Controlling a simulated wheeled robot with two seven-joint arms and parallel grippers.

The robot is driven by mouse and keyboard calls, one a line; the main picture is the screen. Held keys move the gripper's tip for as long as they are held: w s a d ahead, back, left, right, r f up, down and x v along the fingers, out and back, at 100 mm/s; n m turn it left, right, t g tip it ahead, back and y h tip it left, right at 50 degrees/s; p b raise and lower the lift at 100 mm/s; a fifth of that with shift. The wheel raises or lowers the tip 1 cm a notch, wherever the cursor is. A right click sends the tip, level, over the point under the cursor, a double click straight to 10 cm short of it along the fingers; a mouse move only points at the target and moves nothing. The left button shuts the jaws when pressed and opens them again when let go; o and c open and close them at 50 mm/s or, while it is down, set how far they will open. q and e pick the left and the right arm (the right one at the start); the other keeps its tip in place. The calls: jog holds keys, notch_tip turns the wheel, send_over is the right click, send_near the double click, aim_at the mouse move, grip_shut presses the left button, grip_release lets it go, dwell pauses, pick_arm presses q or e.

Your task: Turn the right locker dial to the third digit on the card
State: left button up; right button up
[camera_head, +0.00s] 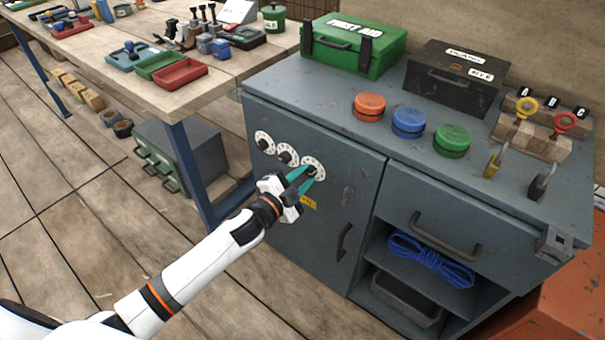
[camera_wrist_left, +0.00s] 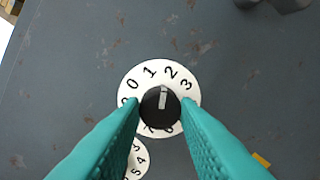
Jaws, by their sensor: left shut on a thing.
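The grey locker cabinet (camera_head: 334,184) has a row of three white dials with black knobs. My left gripper (camera_head: 304,178) is at the right dial (camera_head: 314,163), its teal fingers shut on the black knob (camera_wrist_left: 160,107). In the left wrist view the fingers flank the knob, and the dial plate (camera_wrist_left: 128,89) shows 0, 1, 2 and 3 around its upper side. The knob's pale mark points up, between 1 and 2. The fingers hide part of the lower digits. The middle dial (camera_head: 286,154) and left dial (camera_head: 264,142) are free. No readable card shows.
A yellow label (camera_head: 309,204) and a door handle (camera_head: 343,242) are below the dials. On the cabinet top stand a green first aid box (camera_head: 355,45), a black box (camera_head: 456,77), round coloured tins and padlocks. A wooden table (camera_head: 112,58) with trays stands at the left.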

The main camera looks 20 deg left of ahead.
pick_arm(q)
jog(key=shift+m, duration=1)
pick_arm(e)
jog(key=shift+s+f, duration=0.15)
jog(key=shift+f, duration=0.4)
jog(key=shift+s+f, duration=0.15)
jog(key=shift+f, duration=0.35)
pick_arm(q)
jog(key=o, duration=1)
jog(key=p+v, duration=0.1)
jog(key=v, duration=1.1)
jog(key=shift+d, duration=0.15)
pick_arm(e)
jog(key=shift+s+d+f, duration=0.1)
jog(key=shift+s+f, duration=0.2)
jog(key=shift+f, duration=0.3)
jog(key=shift+s+d+f, duration=0.1)
jog(key=shift+s+f, duration=0.15)
jog(key=shift+f, duration=0.35)
jog(key=shift+a, duration=0.1)
